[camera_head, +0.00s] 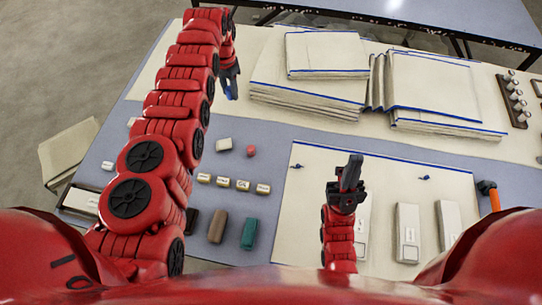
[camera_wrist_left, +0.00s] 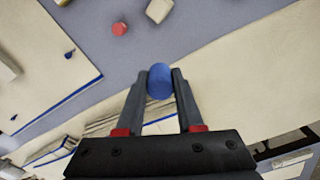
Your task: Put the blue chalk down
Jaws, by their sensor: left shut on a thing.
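The blue chalk (camera_wrist_left: 160,82) is a short blue cylinder between the fingertips of my left gripper (camera_wrist_left: 161,84) in the left wrist view. The left gripper is shut on it. In the head view the left gripper (camera_head: 230,84) is at the upper left, over the far part of the table, with a bit of blue at its tip. I cannot tell how high it is above the surface. My right gripper (camera_head: 350,178) is over the cream cloth with a blue edge at the front. Its dark fingers look close together, with nothing seen between them.
Folded cream cloths (camera_head: 310,85) are stacked at the back. A red chalk (camera_head: 251,150) and a white block (camera_head: 224,144) lie on the grey-blue table (camera_head: 270,165). Small labelled blocks, a brown block (camera_head: 218,226) and a green block (camera_head: 249,233) are nearer. An orange-handled tool (camera_head: 491,195) is at right.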

